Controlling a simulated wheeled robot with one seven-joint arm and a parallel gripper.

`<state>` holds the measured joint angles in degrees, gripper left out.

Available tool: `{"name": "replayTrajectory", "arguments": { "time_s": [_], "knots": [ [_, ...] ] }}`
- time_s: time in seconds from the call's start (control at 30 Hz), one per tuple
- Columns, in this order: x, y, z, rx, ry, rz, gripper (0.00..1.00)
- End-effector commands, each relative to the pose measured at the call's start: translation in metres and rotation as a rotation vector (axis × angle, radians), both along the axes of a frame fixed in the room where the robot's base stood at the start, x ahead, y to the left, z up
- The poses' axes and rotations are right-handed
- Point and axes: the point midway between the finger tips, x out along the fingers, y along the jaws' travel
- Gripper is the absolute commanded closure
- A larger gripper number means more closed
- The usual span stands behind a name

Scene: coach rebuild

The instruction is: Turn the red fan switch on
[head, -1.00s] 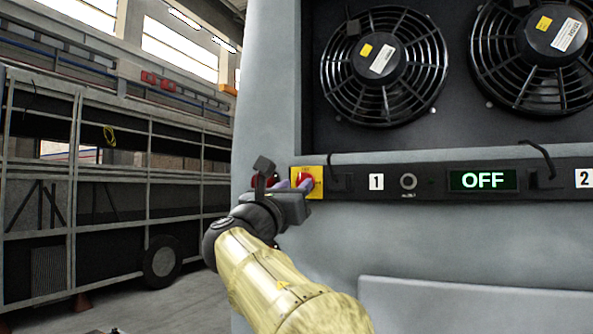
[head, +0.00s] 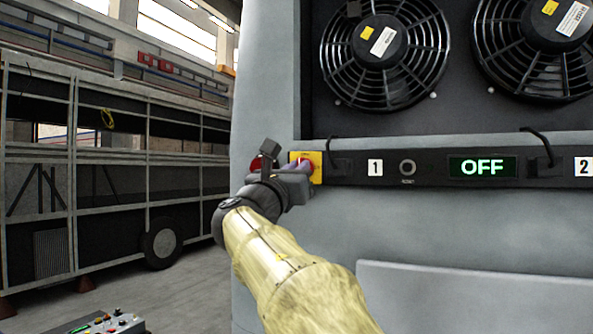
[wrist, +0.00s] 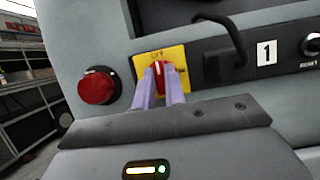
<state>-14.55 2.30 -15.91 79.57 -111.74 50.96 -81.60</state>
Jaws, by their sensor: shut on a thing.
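The red fan switch (wrist: 159,75) is a rotary knob on a yellow plate (wrist: 179,54) at the left end of the dark panel strip. In the wrist view, the plate carries small lettering at its top that seems to read OFF. My gripper (wrist: 160,85) has its two purple fingers on either side of the red knob, shut on it. In the head view, my gripper (head: 302,167) is at the yellow plate (head: 316,160) and hides most of the knob. The display (head: 482,167) on the strip reads OFF in green.
A round red button (wrist: 98,87) sits left of the yellow plate, close to my gripper. A RESET button (head: 408,168) and labels 1 and 2 are along the strip. Two fans (head: 384,45) are above. A dark cable (wrist: 230,38) loops right of the plate.

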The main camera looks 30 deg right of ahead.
Motion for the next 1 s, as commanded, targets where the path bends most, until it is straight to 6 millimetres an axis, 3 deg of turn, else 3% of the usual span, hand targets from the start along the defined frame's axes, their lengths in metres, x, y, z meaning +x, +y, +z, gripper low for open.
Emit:
{"name": "replayTrajectory", "arguments": {
  "time_s": [0.37, 1.0],
  "knots": [
    [0.0009, 0.001, -0.0028, 0.087, -0.113, 0.002, 1.0],
    [0.0025, 0.0025, 0.0013, 0.437, -0.56, 0.002, 1.0]
  ]
}}
